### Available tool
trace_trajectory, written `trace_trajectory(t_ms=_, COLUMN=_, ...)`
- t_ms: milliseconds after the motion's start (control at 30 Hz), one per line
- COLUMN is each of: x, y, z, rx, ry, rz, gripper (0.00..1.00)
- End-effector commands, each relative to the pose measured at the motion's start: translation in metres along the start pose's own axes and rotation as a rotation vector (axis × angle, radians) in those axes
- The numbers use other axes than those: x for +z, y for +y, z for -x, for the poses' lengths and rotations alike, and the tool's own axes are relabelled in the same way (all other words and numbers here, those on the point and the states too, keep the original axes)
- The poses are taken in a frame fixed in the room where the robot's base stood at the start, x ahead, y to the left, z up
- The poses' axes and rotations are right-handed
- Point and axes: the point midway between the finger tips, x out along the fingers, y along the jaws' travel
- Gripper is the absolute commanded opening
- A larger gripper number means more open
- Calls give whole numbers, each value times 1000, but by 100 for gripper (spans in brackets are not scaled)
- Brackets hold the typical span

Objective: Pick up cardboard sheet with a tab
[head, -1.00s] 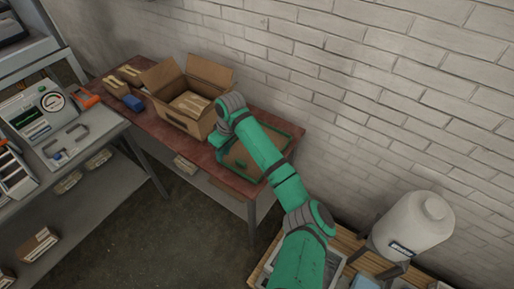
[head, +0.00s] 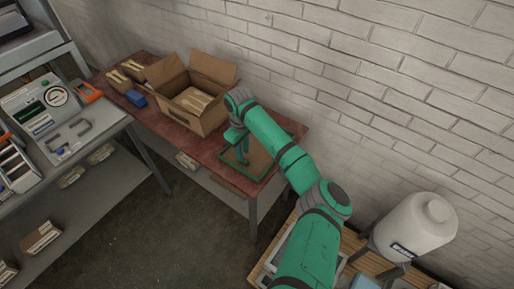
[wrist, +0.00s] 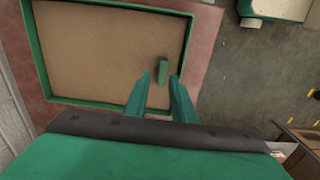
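The brown cardboard sheet (wrist: 105,55) lies flat inside a green-rimmed tray (wrist: 115,8) in the wrist view. A small green tab (wrist: 163,68) stands on the sheet toward its right edge. My gripper (wrist: 160,77) is open, with one finger to each side of the tab in the picture. I cannot tell how high the tips are above the sheet. In the head view my gripper (head: 242,157) points down over the tray (head: 233,172). The sheet (head: 259,157) shows only partly there, and the arm hides the rest.
The tray lies on a reddish table (head: 185,138) against a white brick wall (head: 330,80). An open cardboard box (head: 205,118) with wooden pieces stands left of the tray, close to my arm. A small blue object (head: 137,98) lies farther left.

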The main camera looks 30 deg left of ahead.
Motion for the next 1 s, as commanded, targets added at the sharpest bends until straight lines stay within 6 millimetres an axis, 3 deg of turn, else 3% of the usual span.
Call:
trace_trajectory(t_ms=300, x=-1, y=-4, z=-38, rx=0, ry=-1, rz=5, gripper=23)
trace_trajectory(t_ms=567, x=-2, y=-5, z=-40, rx=0, ry=1, rz=6, gripper=23)
trace_trajectory(t_ms=667, x=-2, y=-4, z=-40, rx=0, ry=1, rz=6, gripper=2)
trace_trajectory(t_ms=700, x=-2, y=-4, z=-40, rx=0, ry=1, rz=5, gripper=0)
trace_trajectory(t_ms=1000, x=-1, y=-4, z=-39, rx=0, ry=1, rz=4, gripper=0)
